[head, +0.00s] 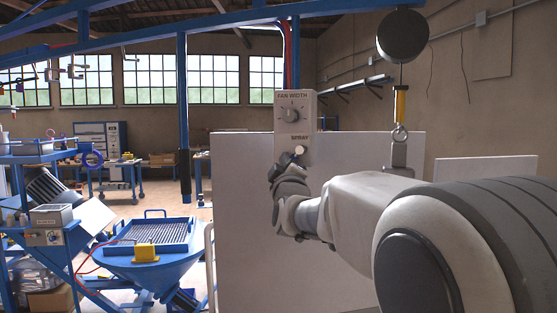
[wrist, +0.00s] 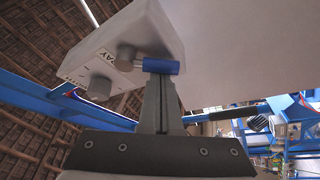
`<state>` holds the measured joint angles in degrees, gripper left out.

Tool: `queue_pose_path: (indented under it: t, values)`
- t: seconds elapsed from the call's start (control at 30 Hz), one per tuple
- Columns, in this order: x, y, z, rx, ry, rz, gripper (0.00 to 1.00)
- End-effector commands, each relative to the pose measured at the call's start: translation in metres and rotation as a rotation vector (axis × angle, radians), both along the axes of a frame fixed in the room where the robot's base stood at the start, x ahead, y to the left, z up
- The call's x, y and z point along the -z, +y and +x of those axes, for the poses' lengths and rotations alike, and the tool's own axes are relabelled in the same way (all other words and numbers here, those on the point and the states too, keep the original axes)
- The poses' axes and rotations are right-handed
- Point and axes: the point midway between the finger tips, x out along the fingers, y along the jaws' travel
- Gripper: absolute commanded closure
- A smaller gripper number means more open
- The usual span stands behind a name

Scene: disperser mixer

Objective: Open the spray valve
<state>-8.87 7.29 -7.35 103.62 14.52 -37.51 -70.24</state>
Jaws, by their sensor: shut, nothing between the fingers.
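A light grey control box (head: 296,104) stands upright in the middle of the head view, with a FAN WIDTH dial (head: 291,114) above a SPRAY label (head: 291,139). The spray valve knob (head: 299,150) is just below the label, partly covered by my gripper (head: 284,160). In the wrist view the box (wrist: 150,32) fills the upper middle, with the spray knob (wrist: 126,57) and a blue cylindrical handle (wrist: 161,66) beside it. My gripper (wrist: 161,76) is shut and empty. Its fingertips are right at the blue handle; I cannot tell whether they touch it.
A large pale panel (head: 250,230) stands behind and below the box. A hanging weight (head: 402,38) with a yellow link is to the right. A blue hopper with a grate (head: 152,235) stands at lower left. A blue post (head: 184,120) rises left of the box.

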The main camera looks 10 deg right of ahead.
Motion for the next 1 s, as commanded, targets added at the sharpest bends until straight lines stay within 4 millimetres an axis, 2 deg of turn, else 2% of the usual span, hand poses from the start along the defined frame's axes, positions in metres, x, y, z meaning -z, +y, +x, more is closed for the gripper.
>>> queue_pose_path:
  t: [0.5, 1.0]
  values:
    - [0.011, -0.014, -0.008, 0.002, 0.229, -0.398, 1.0]
    - [0.014, -0.021, -0.012, 0.001, 0.334, -0.577, 1.0]
